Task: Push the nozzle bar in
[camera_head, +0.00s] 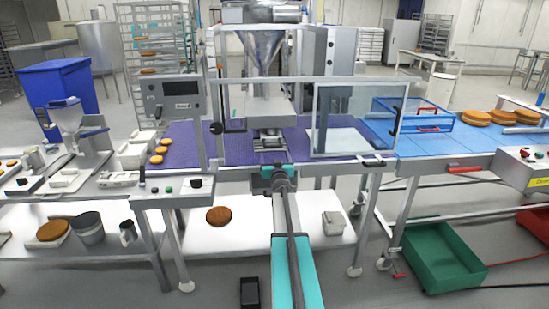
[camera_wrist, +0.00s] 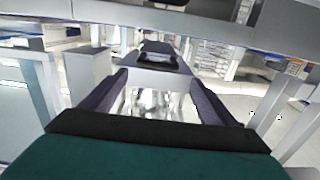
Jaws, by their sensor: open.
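The filling machine has a steel hopper (camera_head: 264,50) above a pale housing block (camera_head: 267,108). Below the block, a small metal assembly that looks like the nozzle bar (camera_head: 270,143) sits over the purple belt. My gripper (camera_head: 278,170) is in front of it at the near edge of the belt, apart from it as far as I can tell. In the wrist view, my gripper (camera_wrist: 157,82) has its two dark fingers spread, with nothing held between them. A pale block with a dark recessed part (camera_wrist: 160,60) shows ahead between the fingertips; I cannot tell whether the bar is there.
A clear guard panel (camera_head: 358,120) stands right of the hopper, and a control screen (camera_head: 175,98) stands left. A frame rail crosses above the purple belt (camera_head: 215,140). Round cakes (camera_head: 158,153) lie on the belt's left. A green crate (camera_head: 440,257) is on the floor at right.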

